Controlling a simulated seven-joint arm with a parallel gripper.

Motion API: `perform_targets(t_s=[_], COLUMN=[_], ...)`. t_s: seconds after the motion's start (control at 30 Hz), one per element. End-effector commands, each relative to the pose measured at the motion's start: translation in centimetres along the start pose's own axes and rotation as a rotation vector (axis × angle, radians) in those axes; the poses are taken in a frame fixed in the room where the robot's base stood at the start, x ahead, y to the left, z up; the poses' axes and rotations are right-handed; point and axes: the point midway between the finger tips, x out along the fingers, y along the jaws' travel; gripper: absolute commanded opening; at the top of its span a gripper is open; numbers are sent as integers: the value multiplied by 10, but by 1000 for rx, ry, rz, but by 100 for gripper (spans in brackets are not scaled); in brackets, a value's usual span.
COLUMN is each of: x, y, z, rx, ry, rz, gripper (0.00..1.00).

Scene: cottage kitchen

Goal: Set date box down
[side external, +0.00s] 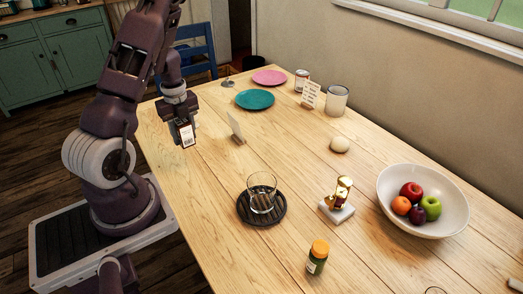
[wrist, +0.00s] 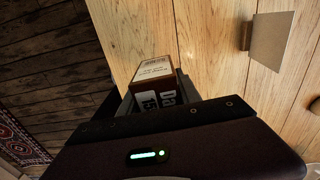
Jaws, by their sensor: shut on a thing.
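The date box (side external: 187,136) is a small brown box with a white label. My gripper (side external: 181,125) is shut on it at the left edge of the wooden table (side external: 190,180). In the wrist view the date box (wrist: 154,82) sits between my fingers, with a white label and large pale lettering showing. The floor shows to its left and the tabletop to its right. I cannot tell whether its bottom touches the table.
A small standing card (side external: 236,128) is just right of my gripper. A teal plate (side external: 255,100) and pink plate (side external: 269,77) lie farther back. A glass (side external: 262,192) stands on a dark round tray (side external: 243,211). A fruit bowl (side external: 450,215) is at right.

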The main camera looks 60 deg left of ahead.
Motion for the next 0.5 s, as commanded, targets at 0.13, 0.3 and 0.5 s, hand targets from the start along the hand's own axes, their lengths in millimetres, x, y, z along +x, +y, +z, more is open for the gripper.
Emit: perform_targets(t_s=[0.13,0.3,0.5], x=[-10,-41,-54], y=[-1,-2,-23], z=[1,1,7], rx=[3,5,71], ry=[-4,-5,-2], rz=[-4,-5,1], gripper=[0,0,0])
